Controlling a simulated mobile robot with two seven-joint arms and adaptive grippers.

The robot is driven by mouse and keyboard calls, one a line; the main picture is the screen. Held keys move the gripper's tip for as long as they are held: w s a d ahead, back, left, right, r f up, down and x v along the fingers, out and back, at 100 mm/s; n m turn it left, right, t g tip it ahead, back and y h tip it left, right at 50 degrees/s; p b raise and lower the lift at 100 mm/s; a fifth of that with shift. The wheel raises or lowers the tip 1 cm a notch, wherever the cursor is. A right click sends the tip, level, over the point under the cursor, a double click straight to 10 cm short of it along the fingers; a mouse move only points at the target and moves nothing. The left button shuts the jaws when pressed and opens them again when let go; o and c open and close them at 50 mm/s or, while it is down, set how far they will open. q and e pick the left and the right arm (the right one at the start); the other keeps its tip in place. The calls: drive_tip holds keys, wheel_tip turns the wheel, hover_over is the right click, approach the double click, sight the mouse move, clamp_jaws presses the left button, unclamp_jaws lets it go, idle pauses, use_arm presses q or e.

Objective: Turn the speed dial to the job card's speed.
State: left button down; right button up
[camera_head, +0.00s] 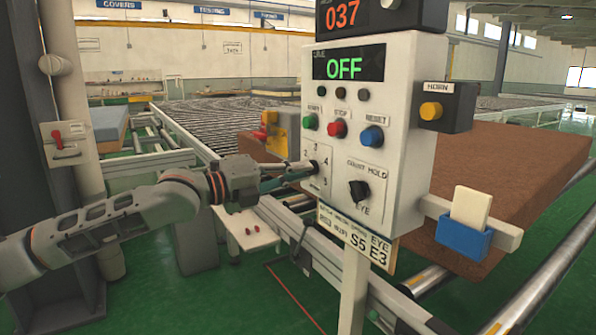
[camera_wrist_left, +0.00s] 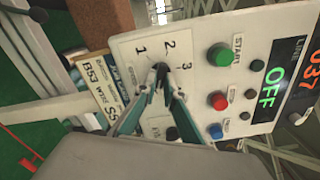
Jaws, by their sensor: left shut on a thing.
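The white control panel (camera_head: 380,120) stands in front of me. Its black speed dial (camera_wrist_left: 162,69) sits on the lower left part of the face, with numbers around it; 1, 2 and 3 show in the left wrist view. My left gripper (camera_head: 311,168) reaches in from the left, and its fingers are shut around the dial. The fingers partly cover the dial, so I cannot tell where its pointer stands. The job card (camera_head: 352,240) hangs below the panel and reads S5 and EYE E3; it also shows in the left wrist view (camera_wrist_left: 103,92). My right gripper is not in view.
The panel has green start (camera_head: 310,121), red stop (camera_head: 337,129) and blue reset (camera_head: 372,136) buttons, and a black selector knob (camera_head: 358,191). The drive display (camera_head: 346,66) reads OFF. A horn box (camera_head: 446,107) and blue card holder (camera_head: 463,237) stick out at right.

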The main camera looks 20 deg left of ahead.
use_arm(q)
drive_tip(key=shift+m, duration=0.6)
drive_tip(key=shift+f, duration=0.1)
drive_tip(key=c, duration=2.1)
unclamp_jaws()
drive_tip(key=shift+c, duration=0.2)
drive_tip(key=v, duration=1.2)
